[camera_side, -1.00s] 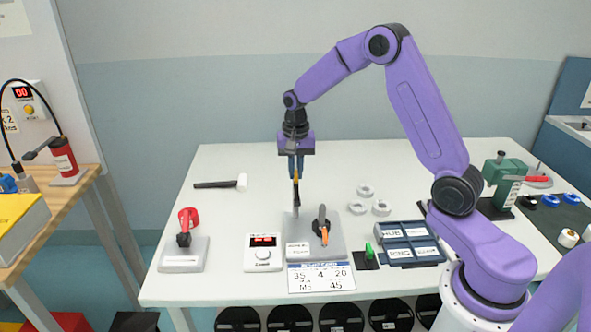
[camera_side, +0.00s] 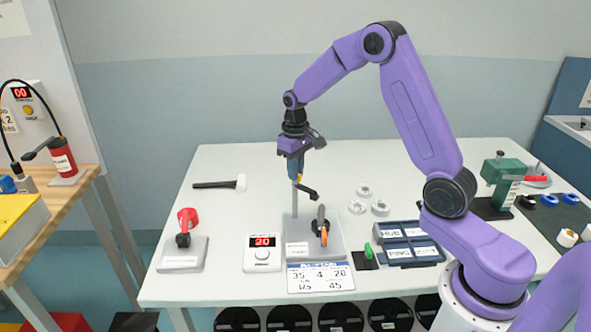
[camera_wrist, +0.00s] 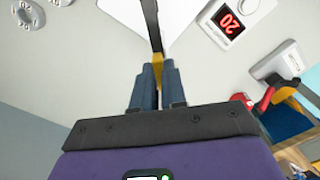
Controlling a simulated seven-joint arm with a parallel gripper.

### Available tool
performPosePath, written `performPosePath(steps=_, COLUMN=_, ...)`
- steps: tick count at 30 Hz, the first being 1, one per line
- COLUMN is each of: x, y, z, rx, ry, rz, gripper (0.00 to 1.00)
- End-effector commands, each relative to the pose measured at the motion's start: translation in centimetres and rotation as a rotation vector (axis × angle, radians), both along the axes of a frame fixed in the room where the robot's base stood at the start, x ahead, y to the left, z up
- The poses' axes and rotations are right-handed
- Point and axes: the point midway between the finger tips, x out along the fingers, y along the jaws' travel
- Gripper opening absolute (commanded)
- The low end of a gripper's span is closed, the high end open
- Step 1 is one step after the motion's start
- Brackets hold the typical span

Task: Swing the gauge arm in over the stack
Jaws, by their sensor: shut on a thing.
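The gauge arm (camera_side: 310,192) is a dark bar with a yellow part, on an upright grey post (camera_side: 294,200) at the rear of a grey base plate (camera_side: 302,252). My gripper (camera_side: 297,176) points down and is shut on the yellow part; the bar sticks out to the right, toward the plate's middle. In the wrist view, the yellow part sits between my fingertips (camera_wrist: 158,75) and the dark bar runs up out of frame. A dark lever with an orange tip (camera_side: 323,236) stands on the plate. I cannot make out a stack under the bar.
A counter box (camera_side: 263,253) reading 20 stands left of the plate, with a red-handled device (camera_side: 186,242) farther left. A mallet (camera_side: 220,184) lies behind.

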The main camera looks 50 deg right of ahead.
Motion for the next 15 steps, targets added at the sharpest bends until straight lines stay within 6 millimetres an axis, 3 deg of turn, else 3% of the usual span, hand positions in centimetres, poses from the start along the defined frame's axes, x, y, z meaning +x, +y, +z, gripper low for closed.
performPosePath(steps=15, x=0.09, y=-0.07, z=0.14, rx=-0.002, ry=-0.004, rz=0.094, gripper=0.0)
